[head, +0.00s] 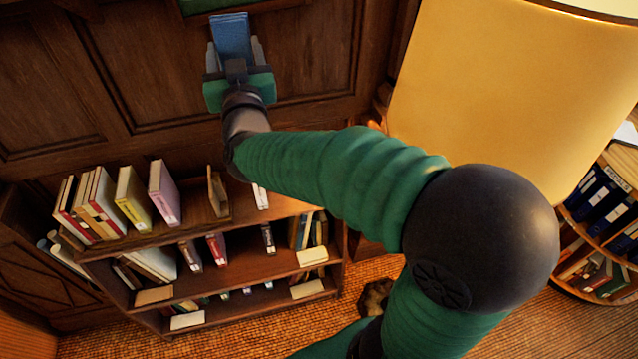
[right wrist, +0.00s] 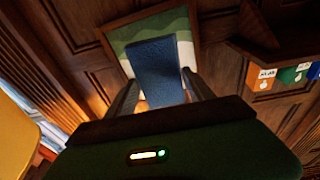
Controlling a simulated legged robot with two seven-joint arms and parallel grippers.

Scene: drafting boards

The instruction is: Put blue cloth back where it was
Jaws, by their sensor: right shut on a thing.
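The blue cloth (head: 231,37) is a flat, folded-looking blue piece near the top of the head view. My right gripper (head: 233,58) is shut on it, with one grey finger on each side. The cloth stands out beyond the fingertips toward the wood-panelled wall. In the right wrist view the cloth (right wrist: 160,70) is between the two fingers (right wrist: 158,95), in front of a framed green and white picture (right wrist: 182,22). I cannot tell whether the cloth touches the picture. My left gripper is not in view.
A low wooden bookcase (head: 220,235) with several books stands below my right arm. A large yellow lampshade (head: 500,70) is at the right, and a round bookshelf (head: 600,215) with binders is beyond it. In the right wrist view a shelf (right wrist: 275,35) with coloured labels juts out at the right.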

